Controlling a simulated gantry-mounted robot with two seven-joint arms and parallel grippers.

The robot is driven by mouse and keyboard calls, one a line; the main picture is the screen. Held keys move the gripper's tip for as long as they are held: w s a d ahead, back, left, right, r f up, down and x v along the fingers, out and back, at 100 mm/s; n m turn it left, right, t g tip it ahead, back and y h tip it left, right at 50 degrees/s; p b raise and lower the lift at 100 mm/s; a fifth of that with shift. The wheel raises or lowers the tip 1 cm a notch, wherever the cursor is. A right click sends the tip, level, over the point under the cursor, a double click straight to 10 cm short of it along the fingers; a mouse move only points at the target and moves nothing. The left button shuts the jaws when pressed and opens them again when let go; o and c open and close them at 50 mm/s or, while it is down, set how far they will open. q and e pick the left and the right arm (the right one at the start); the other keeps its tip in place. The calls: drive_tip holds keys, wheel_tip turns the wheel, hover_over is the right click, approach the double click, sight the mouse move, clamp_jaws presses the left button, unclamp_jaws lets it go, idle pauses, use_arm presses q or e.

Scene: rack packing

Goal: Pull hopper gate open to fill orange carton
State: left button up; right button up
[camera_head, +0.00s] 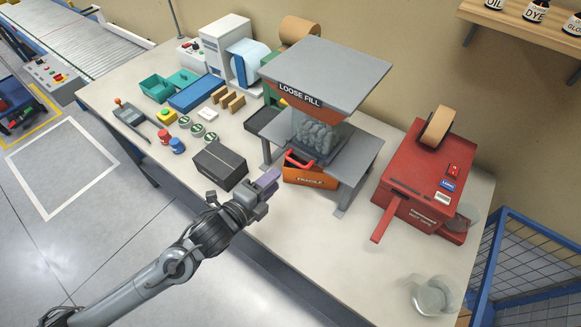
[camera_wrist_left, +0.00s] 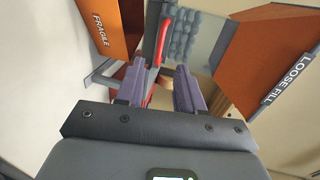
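The grey hopper marked LOOSE FILL (camera_head: 300,95) stands on the table, with grey fill (camera_head: 316,135) visible behind its clear front. Its gate has a red handle (camera_head: 298,160), which also shows in the left wrist view (camera_wrist_left: 163,38). The orange carton marked FRAGILE (camera_head: 310,178) sits under the hopper's shelf; it also shows in the left wrist view (camera_wrist_left: 100,32). My left gripper (camera_head: 268,183) is just in front and left of the handle. In the left wrist view its purple fingers (camera_wrist_left: 160,82) are apart, with the handle ahead between them. Contact is not visible. My right gripper is not in view.
A black box (camera_head: 220,166) stands left of my left gripper. A red tape machine (camera_head: 425,175) with a protruding lever is right of the hopper. A clear round object (camera_head: 433,296) is at the front right. The table in front of the hopper is clear.

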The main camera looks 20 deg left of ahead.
use_arm(q)
drive_tip(key=x, duration=0.9)
clamp_jaws()
drive_tip(key=shift+s, duration=0.1)
idle(1.3)
